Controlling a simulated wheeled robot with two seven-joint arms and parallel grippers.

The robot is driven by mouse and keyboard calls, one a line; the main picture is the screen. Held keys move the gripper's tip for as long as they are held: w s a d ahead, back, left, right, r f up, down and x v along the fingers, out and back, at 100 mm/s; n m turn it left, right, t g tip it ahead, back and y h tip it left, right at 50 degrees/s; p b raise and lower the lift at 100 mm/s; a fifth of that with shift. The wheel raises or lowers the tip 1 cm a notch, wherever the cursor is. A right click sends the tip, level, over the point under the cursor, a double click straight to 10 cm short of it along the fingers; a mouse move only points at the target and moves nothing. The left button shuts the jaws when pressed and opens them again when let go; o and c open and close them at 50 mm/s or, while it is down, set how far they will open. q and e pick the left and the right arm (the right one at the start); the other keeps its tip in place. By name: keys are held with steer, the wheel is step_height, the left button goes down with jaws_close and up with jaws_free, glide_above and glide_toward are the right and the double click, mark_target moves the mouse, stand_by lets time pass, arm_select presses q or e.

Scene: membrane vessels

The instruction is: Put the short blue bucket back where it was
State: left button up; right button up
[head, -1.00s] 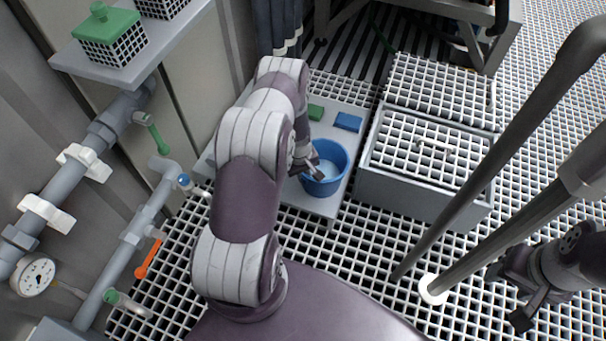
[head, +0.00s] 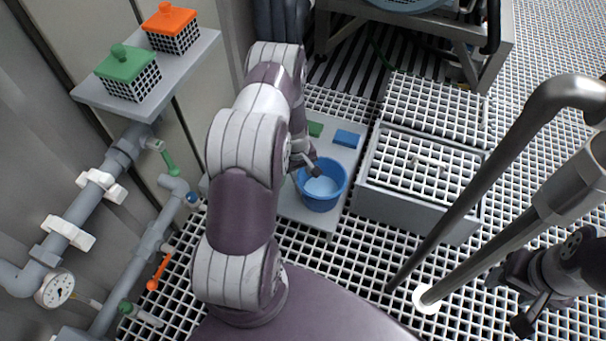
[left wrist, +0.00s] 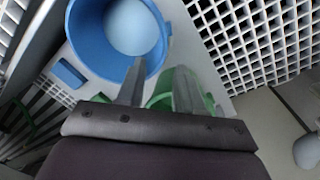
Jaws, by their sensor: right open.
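The short blue bucket (head: 322,187) stands upright on a grey platform (head: 312,218) in the head view. It looks open-topped and pale at the bottom. In the left wrist view the bucket (left wrist: 88,42) fills the upper middle. My left gripper (head: 313,168) is at its back left rim. In the left wrist view the fingers (left wrist: 160,75) are apart, one overlapping the bucket's near edge, the other outside it. Whether they touch the wall I cannot tell. My right gripper (head: 528,303) is open and empty at the lower right, far from the bucket.
A blue block (head: 347,138) and a green block (head: 315,129) lie behind the bucket. A green round thing (left wrist: 165,100) shows behind the fingers. A grated grey box (head: 405,200) stands right of the platform. Pipes with valves run along the left; a slanted dark pipe (head: 470,190) stands right.

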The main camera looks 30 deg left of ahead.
arm_select(q)
steer(key=d+r+m, duration=0.4)
steer(key=d+r, duration=0.1)
steer(key=r, duration=0.6)
steer(key=s+d+r+m, duration=0.8)
steer(key=s+d+r, duration=0.3)
steer(key=s+r, duration=0.4)
step_height(320, 180, up, 42)
steer(key=w+p, duration=0.1)
steer(key=p, duration=4)
steer(key=shift+w+f+t+y, duration=0.2)
steer(key=shift+w+t+y, duration=0.1)
